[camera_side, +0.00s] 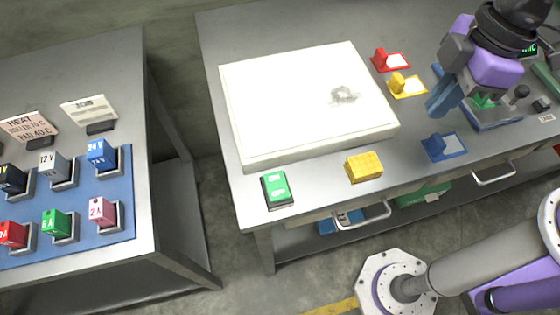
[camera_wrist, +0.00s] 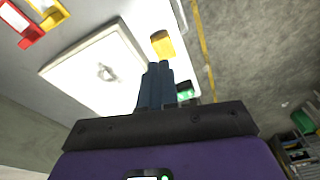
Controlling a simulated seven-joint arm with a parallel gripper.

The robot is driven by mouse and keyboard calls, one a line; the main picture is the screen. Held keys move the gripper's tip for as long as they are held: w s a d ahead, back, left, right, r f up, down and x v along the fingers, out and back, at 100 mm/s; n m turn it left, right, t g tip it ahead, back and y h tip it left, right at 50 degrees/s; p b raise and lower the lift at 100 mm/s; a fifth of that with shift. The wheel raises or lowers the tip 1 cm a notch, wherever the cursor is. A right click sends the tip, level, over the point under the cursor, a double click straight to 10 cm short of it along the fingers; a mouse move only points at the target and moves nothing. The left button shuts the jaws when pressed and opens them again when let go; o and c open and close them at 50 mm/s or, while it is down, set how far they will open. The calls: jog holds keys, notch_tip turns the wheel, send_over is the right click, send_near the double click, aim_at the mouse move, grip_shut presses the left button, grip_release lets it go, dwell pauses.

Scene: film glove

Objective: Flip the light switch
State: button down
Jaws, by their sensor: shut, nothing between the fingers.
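The light switch (camera_side: 276,188) is a green rocker marked ON and OFF in a dark frame, near the table's front left edge. It also shows in the wrist view (camera_wrist: 185,90), partly hidden by my fingers. Behind it lies a flat, bright white light box (camera_side: 290,120) with a small grey crumpled item (camera_side: 344,95) on top. My gripper (camera_side: 436,108) is above the table to the right of the light box, well away from the switch. Its blue fingers are shut and empty, and they show together in the wrist view (camera_wrist: 157,68).
A yellow block (camera_side: 363,167) sits right of the switch. Red (camera_side: 389,60), yellow (camera_side: 406,86) and blue (camera_side: 443,147) holders stand right of the light box. A second table (camera_side: 120,70) at left carries labelled colored blocks on a blue mat. A floor gap separates the tables.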

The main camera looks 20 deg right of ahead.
jog(key=w+a+n+y, duration=0.1)
jog(key=w+a+n, duration=0.1)
jog(key=a, duration=1.8)
jog(key=shift+w+r+n+y, duration=0.3)
jog(key=shift+w+n, duration=0.05)
jog(key=shift+n, duration=0.05)
jog(key=shift+a, duration=0.1)
send_near(275, 177)
jog(key=x, duration=0.5)
jog(key=shift+a, duration=0.35)
jog(key=shift+f, duration=0.75)
jog(key=shift+f, duration=0.1)
